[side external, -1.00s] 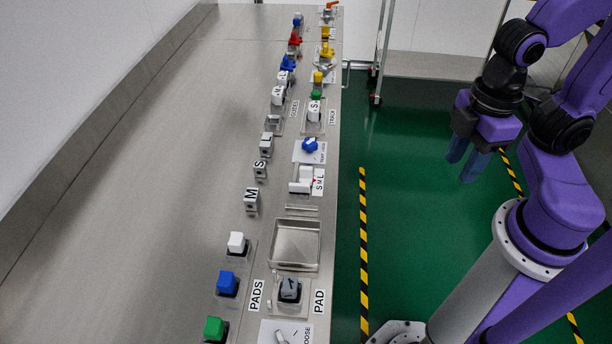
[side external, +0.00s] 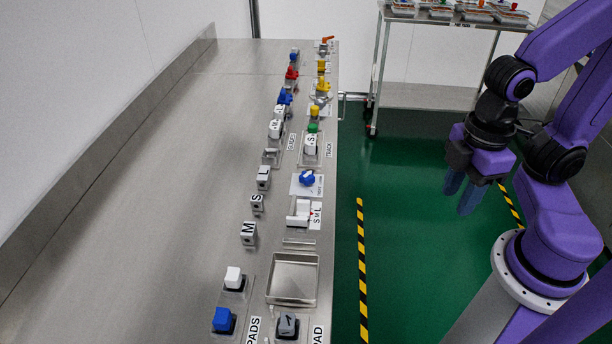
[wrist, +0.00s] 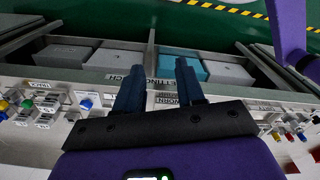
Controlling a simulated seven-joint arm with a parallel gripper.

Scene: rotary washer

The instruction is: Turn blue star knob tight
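The blue star knob (side external: 307,178) sits on a white labelled plate (side external: 296,189) near the right edge of the steel bench, in the side view. A blue knob on a white plate at the left of the wrist view (wrist: 86,103) may be the same one; it is too small to be sure. My gripper (side external: 461,195) hangs off the bench, well to the right of the knob, above the green floor. Its two dark blue fingers are apart with nothing between them; the wrist view (wrist: 160,72) shows the gap too. Nothing touches the knob.
A white S M L slider block (side external: 299,212) is just in front of the knob, and a steel tray (side external: 293,302) lies nearer. Blocks lettered L (side external: 263,178), S and M stand to its left. A trolley (side external: 450,97) stands behind. The bench's left side is clear.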

